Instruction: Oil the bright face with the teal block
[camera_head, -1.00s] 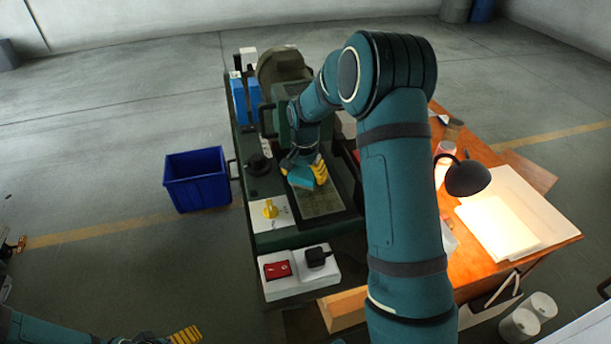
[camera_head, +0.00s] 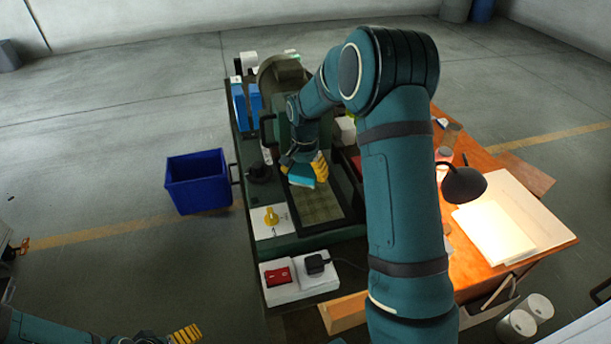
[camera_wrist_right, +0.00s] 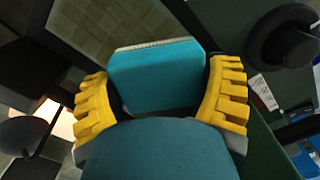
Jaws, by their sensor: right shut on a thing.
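The teal block (camera_head: 301,176) is held by my right gripper (camera_head: 305,170) over the far part of the bright face (camera_head: 318,206), a greenish rectangular plate in the dark machine bed. In the right wrist view the teal block (camera_wrist_right: 157,76) sits between the yellow fingers of my right gripper (camera_wrist_right: 160,88), with a pale layer along its far edge. The bright face (camera_wrist_right: 95,28) shows beyond it. I cannot tell whether the block touches the face. My left gripper (camera_head: 185,334) shows only in part at the bottom edge; its opening is unclear.
A yellow knob (camera_head: 271,216) on a white plate and a white box with a red switch (camera_head: 279,277) stand at the near end. A blue bin (camera_head: 197,181) is on the floor at left. A lamp (camera_head: 463,184) lights the wooden table (camera_head: 480,270) at right.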

